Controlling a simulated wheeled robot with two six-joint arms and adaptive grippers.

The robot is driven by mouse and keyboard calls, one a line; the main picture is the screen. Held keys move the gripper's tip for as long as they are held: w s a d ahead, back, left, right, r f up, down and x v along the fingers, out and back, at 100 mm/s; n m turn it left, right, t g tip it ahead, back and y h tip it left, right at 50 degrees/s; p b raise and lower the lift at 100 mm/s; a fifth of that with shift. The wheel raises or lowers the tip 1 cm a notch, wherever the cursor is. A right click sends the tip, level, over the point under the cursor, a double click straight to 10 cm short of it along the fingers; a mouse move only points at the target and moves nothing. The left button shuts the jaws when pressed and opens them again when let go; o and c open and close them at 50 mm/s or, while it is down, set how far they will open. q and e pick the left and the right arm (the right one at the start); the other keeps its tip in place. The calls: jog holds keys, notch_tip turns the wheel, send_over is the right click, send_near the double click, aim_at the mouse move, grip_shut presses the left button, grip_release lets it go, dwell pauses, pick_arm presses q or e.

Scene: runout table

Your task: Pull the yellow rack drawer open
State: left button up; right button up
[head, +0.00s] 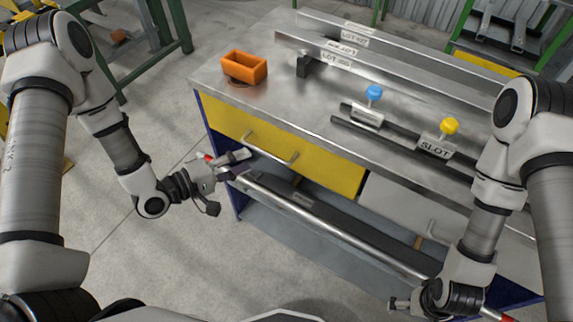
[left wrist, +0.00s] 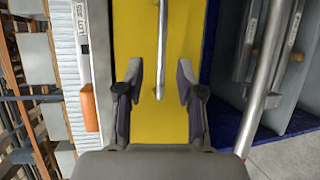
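The yellow rack drawer (head: 330,172) is under the left part of the steel table, its front looking flush with the frame. Its metal bar handle (head: 272,148) runs along the front. My left gripper (head: 238,164) is in front of the drawer, near the handle's left end. In the left wrist view the gripper (left wrist: 160,72) is open, with the handle (left wrist: 161,45) between its fingers, apart from both. The yellow front (left wrist: 133,30) fills the middle there. My right gripper (head: 402,303) is low at the bottom right, its fingers too small to read.
A long metal rail (head: 330,232) runs below the drawer, close to my left gripper. A grey drawer (head: 400,210) is to the right. On the tabletop are an orange bin (head: 244,68), a blue knob (head: 374,92) and a yellow knob (head: 449,126). Floor to the left is clear.

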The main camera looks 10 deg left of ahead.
aim_at(264, 151)
pick_arm(q)
jog(key=x, duration=0.7)
jog(key=shift+w+a+f, duration=0.1)
jog(key=shift+w+f, duration=0.05)
jog(key=shift+w, duration=0.05)
grip_shut()
